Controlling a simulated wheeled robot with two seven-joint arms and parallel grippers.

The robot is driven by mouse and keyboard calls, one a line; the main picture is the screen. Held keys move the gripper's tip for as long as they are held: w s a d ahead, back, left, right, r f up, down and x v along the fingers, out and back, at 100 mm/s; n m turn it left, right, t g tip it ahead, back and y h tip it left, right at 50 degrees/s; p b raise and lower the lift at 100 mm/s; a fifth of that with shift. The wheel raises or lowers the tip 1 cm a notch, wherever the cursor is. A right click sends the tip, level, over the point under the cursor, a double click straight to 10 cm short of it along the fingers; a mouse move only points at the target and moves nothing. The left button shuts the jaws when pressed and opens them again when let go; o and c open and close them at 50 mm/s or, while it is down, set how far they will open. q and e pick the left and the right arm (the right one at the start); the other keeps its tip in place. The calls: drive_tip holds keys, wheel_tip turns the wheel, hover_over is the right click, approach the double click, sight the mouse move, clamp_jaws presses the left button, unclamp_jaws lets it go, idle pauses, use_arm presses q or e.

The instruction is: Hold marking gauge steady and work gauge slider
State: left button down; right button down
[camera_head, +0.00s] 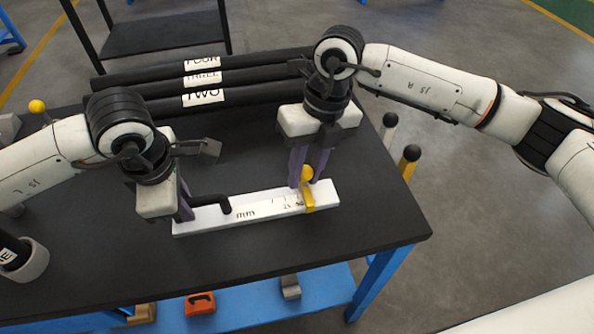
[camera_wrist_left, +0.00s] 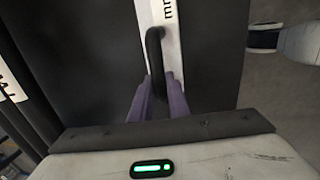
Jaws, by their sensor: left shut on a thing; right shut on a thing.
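The marking gauge (camera_head: 257,213) is a long white bar with "mm" and scale marks, lying on the black table. A black handle (camera_head: 211,200) rises from its left part; it also shows in the left wrist view (camera_wrist_left: 154,45). My left gripper (camera_head: 187,212) has its purple fingers shut on the handle's near end, as the left wrist view (camera_wrist_left: 157,100) shows. The yellow gauge slider (camera_head: 308,197) with a round knob (camera_head: 306,173) sits around the bar near the right end of the scale. My right gripper (camera_head: 303,180) points down with its purple fingers shut on the knob, partly hiding it.
Black tubes labelled TWO (camera_head: 203,98), THREE and FOUR lie along the table's back. A labelled black tube stands in a grey ring (camera_head: 25,262) at far left. Knobbed posts (camera_head: 409,160) stand by the right edge. The table front is clear; an orange item (camera_head: 200,303) lies on the blue shelf below.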

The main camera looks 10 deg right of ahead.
use_arm(q)
drive_tip(key=shift+a, duration=0.1)
use_arm(e)
drive_tip(key=c, duration=1.5)
unclamp_jaws()
drive_tip(key=shift+o, duration=0.2)
wheel_tip(320, 180, up, 12)
drive_tip(key=d, duration=0.2)
drive_tip(key=shift+w+d+f, duration=0.15)
drive_tip(key=shift+w, duration=0.05)
use_arm(q)
drive_tip(key=c, duration=1.6)
unclamp_jaws()
